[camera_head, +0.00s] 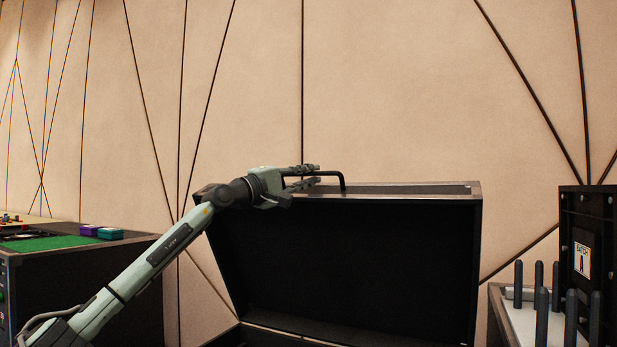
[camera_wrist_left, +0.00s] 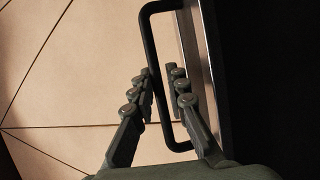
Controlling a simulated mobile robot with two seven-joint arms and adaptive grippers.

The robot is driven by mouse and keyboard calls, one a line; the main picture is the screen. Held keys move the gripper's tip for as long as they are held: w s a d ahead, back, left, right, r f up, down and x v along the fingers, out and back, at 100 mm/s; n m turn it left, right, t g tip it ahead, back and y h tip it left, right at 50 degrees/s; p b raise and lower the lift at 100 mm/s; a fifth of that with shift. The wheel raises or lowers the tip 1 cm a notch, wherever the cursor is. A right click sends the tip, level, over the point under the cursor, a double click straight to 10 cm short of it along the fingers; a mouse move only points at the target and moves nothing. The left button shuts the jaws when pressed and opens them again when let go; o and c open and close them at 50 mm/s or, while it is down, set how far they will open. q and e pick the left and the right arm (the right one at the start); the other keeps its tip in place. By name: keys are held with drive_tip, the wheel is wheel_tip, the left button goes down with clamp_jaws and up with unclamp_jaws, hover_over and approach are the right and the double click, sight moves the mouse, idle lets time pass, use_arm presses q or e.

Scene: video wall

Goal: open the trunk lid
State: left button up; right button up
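The trunk lid (camera_head: 350,265) stands raised in the middle of the head view, its dark inner side facing me. A black bar handle (camera_head: 342,178) sits on the lid's top edge. My left gripper (camera_head: 318,174) is at the handle, reaching in from the left. In the left wrist view the handle (camera_wrist_left: 151,60) runs between the two fingers of the left gripper (camera_wrist_left: 162,88). The fingers are apart, with a visible gap around the bar. The lower part of the trunk is mostly out of view. My right gripper is not in view.
A dark cabinet with a green top (camera_head: 50,242) stands at the left, with purple and teal boxes (camera_head: 101,232) on it. At the right, a light tray (camera_head: 523,325) holds several dark upright pegs, beside a black panel (camera_head: 587,225). A panelled wall (camera_head: 400,90) is behind.

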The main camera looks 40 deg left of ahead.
use_arm(q)
drive_tip(key=shift+o, duration=1.2)
drive_tip(key=shift+s+a+f, duration=0.2)
drive_tip(key=shift+s+a, duration=0.05)
drive_tip(key=shift+s, duration=0.15)
drive_tip(key=shift+s+a+f, duration=0.2)
drive_tip(key=shift+s, duration=0.2)
drive_tip(key=d+v, duration=0.1)
drive_tip(key=v, duration=0.9)
drive_tip(key=shift+s+a+r, duration=0.2)
drive_tip(key=shift+r, duration=0.05)
drive_tip(key=shift+s, duration=0.1)
